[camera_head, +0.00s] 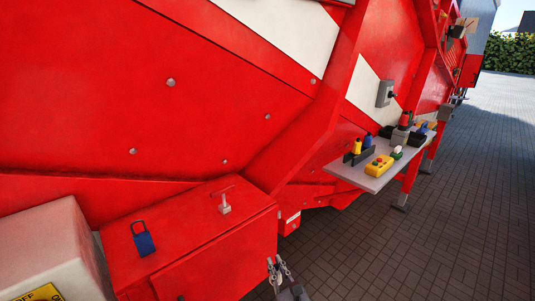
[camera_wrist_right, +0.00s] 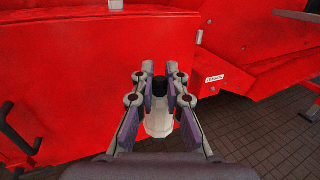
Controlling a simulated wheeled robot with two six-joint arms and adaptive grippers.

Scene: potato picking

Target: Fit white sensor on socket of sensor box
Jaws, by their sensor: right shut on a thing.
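My right gripper (camera_head: 280,267) shows at the bottom edge of the head view, in front of the large red box. In the right wrist view my right gripper (camera_wrist_right: 159,80) is shut on the white sensor (camera_wrist_right: 158,121), a pale cylinder with a dark end pointing away from the wrist. A small red sensor box (camera_wrist_right: 207,70) with a white label is ahead and to the right of the fingertips, apart from the sensor. It also shows in the head view (camera_head: 288,225), under the machine beside the large box. I cannot make out its socket. My left gripper is not in view.
A large red box (camera_head: 225,240) carries a blue padlock (camera_head: 143,239) and a metal latch (camera_head: 224,205). A grey shelf (camera_head: 352,176) holds several items, including a yellow control box (camera_head: 379,166). The paved ground (camera_head: 400,255) at the right is clear.

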